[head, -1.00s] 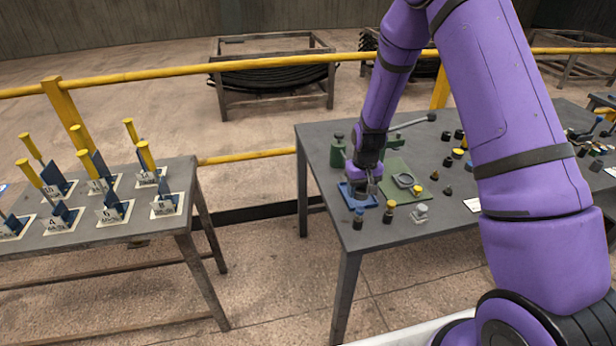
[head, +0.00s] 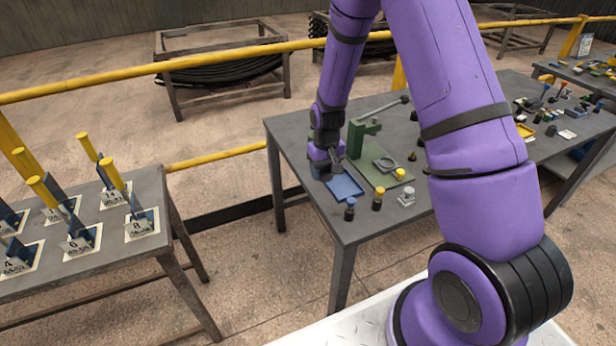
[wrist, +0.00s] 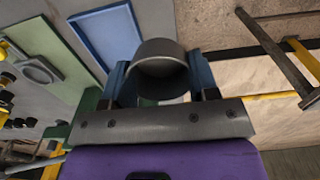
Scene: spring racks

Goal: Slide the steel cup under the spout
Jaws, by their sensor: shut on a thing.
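The steel cup (wrist: 161,66) is grey and round, and it sits between the two blue fingers of my gripper (wrist: 160,80) in the wrist view. My gripper is shut on it. In the head view my gripper (head: 322,170) is at the table's left edge, beside the blue tray (head: 345,187); the cup is too small to make out there. The tray also shows in the wrist view (wrist: 105,35), beyond the cup. A green stand (head: 361,138) rises behind the tray, with a long grey lever. I cannot make out a spout on it.
A green plate (head: 378,176) carries a grey ring (head: 386,162). Small capped pieces stand near the front edge, one blue-topped (head: 350,208) and one yellow-topped (head: 378,198). A yellow rail (head: 230,55) runs behind.

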